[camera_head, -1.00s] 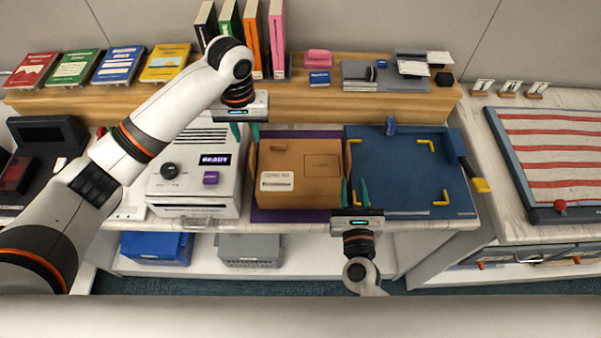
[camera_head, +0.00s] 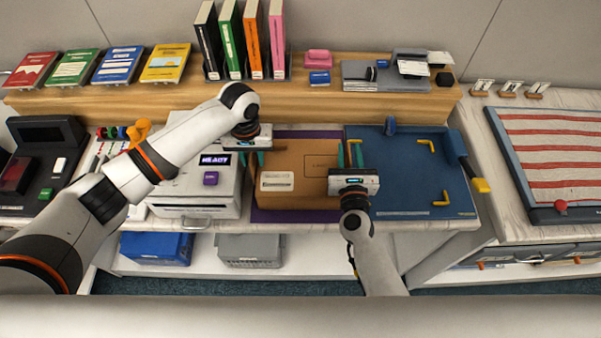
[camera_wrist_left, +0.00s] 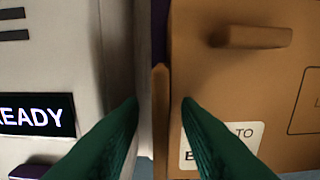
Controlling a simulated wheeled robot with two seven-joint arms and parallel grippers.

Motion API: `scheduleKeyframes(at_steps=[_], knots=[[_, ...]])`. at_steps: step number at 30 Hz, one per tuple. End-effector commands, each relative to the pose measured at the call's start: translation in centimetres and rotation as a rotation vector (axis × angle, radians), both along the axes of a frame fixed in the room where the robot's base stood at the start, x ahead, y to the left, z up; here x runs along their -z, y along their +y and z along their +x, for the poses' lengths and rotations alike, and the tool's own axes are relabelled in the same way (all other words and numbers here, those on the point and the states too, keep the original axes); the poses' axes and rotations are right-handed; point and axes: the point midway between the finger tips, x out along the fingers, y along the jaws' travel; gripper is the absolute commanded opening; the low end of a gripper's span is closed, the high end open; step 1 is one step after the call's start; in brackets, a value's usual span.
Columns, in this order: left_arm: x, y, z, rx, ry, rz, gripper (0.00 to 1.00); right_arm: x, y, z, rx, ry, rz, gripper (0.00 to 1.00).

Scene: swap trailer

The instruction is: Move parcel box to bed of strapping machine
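The brown parcel box (camera_head: 300,165), with a white label, sits on a purple mat (camera_head: 295,216) between a white machine (camera_head: 190,200) with a lit display and a blue board (camera_head: 400,200) with yellow corner marks. My left gripper (camera_head: 250,159) is open at the box's left edge. In the left wrist view the fingers (camera_wrist_left: 160,105) stand either side of a thin brown side tab (camera_wrist_left: 160,125), apart from it; the box (camera_wrist_left: 235,75) also shows there. My right gripper (camera_head: 348,155) is open at the box's right edge, its fingers straddling that edge. Contact there cannot be told.
A wooden shelf (camera_head: 330,98) behind carries upright books (camera_head: 243,40) and small items. A yellow-tipped lever (camera_head: 480,185) is at the blue board's right. A blue bin (camera_head: 155,247) and a grey bin (camera_head: 250,250) stand below. The blue board's middle is clear.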

Motion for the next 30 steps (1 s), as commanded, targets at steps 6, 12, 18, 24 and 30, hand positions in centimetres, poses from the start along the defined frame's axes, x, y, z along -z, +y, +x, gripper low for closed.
scheduleKeyframes(at_steps=[6, 12, 18, 24, 30], knots=[[0.0, 0.0, 0.0, 0.000, 0.000, 0.000, 0.00, 0.0, 0.0, 0.0, 0.000, 0.000, 0.000, 0.00], [0.0, 0.0, 0.0, 0.000, 0.000, 0.000, 0.00, 0.0, 0.0, 0.0, 0.000, 0.000, 0.000, 0.00], [-0.4, 0.0, 0.0, 0.000, -0.001, -0.001, 0.00, -0.3, 0.0, 0.0, 0.000, -0.002, 0.000, 0.00], [-1.9, 0.0, 0.0, 0.000, -0.001, -0.001, 0.00, -1.9, 0.0, 0.0, 0.000, -0.002, -0.001, 0.00], [-4.2, 0.0, 0.0, 0.000, -0.001, -0.001, 0.00, -4.1, 0.0, 0.0, 0.000, -0.001, -0.001, 0.00]])
